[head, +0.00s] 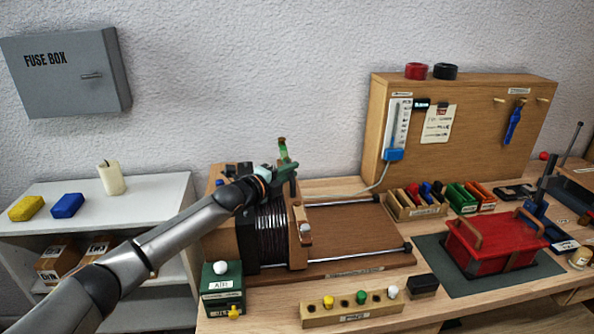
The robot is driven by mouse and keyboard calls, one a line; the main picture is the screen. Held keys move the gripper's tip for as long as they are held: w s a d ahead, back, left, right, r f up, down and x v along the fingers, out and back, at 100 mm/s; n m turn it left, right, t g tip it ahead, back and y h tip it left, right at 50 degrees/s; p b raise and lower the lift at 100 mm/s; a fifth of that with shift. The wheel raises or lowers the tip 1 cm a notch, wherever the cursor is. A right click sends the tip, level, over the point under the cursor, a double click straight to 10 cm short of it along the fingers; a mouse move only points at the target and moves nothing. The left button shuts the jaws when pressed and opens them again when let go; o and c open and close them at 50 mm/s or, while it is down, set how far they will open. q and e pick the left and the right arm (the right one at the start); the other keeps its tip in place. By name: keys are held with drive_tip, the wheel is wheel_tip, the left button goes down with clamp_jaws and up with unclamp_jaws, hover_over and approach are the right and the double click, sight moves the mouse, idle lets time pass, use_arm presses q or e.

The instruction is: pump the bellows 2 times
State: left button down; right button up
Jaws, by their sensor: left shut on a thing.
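The bellows (272,232) is a black pleated body between a wooden end block on the left and an upright wooden board (298,243) on the right. The pleats look closely packed. It sits on a brown wooden base (350,238) with two metal rails that run to the right. My left gripper (284,178) is at the top of the upright board, shut on what seems to be the bellows handle. The fingers and my arm hide most of the handle and part of the bellows' left side. My right gripper is not in view.
A green box (222,291) with a white knob and a wooden block (352,308) with coloured pegs stand in front. A red box (494,244) is on the right. A wooden panel (455,160) stands behind. The base right of the upright board is clear.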

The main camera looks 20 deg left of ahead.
use_arm(q)
drive_tip(key=shift+s+a, duration=0.4)
drive_tip(key=shift+a, duration=0.35)
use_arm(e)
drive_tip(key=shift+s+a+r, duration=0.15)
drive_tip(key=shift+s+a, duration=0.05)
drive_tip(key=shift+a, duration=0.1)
use_arm(q)
drive_tip(key=shift+f, duration=0.1)
drive_tip(key=c, duration=0.8)
unclamp_jaws()
drive_tip(key=shift+s+a, duration=0.1)
drive_tip(key=shift+s, duration=0.05)
drive_tip(key=shift+c, duration=0.2)
drive_tip(key=b+v, duration=0.1)
drive_tip(key=v, duration=0.9)
drive_tip(key=shift+s+b, duration=0.3)
drive_tip(key=shift+v, duration=0.9)
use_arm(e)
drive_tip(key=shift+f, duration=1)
